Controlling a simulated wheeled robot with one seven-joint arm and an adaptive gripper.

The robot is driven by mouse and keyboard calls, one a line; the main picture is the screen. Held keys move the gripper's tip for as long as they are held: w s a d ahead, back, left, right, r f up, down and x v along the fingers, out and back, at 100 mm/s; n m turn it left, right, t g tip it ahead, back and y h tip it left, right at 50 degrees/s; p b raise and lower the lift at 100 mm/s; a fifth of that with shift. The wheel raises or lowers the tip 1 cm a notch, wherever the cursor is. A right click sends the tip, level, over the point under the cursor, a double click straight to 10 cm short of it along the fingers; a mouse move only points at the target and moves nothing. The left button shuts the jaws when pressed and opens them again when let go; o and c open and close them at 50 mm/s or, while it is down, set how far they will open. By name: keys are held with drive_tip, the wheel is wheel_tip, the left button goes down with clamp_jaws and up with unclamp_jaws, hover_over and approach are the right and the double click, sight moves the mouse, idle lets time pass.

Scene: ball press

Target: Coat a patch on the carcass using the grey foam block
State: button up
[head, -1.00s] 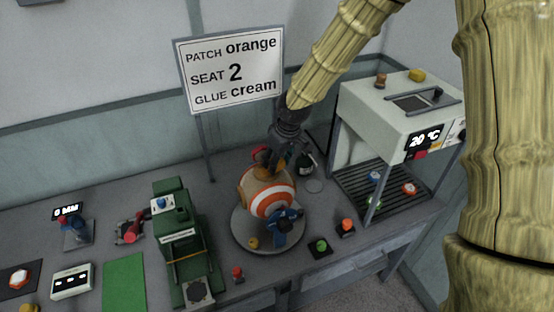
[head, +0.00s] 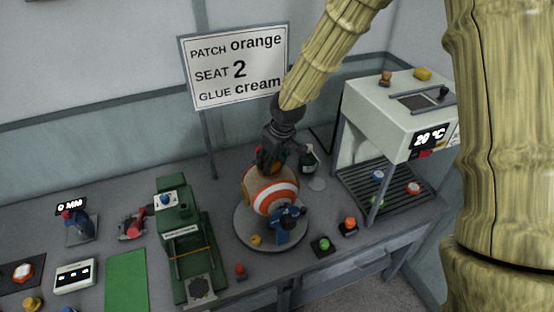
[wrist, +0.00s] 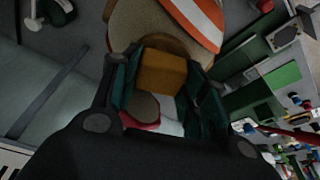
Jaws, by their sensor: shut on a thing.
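The carcass (head: 259,183) is a tan ball with orange and white stripes. It sits on a round grey turntable (head: 243,237), with a blue clamp (head: 287,222) at its front. My gripper (head: 270,167) is right above the carcass top. In the wrist view my gripper (wrist: 160,85) is shut on an orange-brown block (wrist: 163,70), close to the carcass (wrist: 140,25); contact cannot be told. The block does not look grey here. A red and white thing shows beyond the fingers, partly hidden.
A sign (head: 236,68) reads patch orange, seat 2, glue cream. A green press (head: 182,235) stands left of the turntable. A white heater (head: 395,105) reading 20 °C stands right. Green and orange buttons (head: 323,245) stand in front.

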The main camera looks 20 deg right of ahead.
sight(259, 170)
drive_tip(key=shift+s+a, duration=0.1)
drive_tip(key=shift+a, duration=1.6)
drive_tip(key=shift+d, duration=0.1)
drive_tip(key=shift+w+d+p, duration=0.2)
drive_tip(key=shift+d+p, duration=0.4)
drive_tip(key=shift+d, duration=1.55)
drive_tip(key=shift+d+f, duration=0.2)
drive_tip(key=shift+d, duration=0.65)
drive_tip(key=shift+w+d+r, duration=0.1)
drive_tip(key=shift+r, duration=2.9)
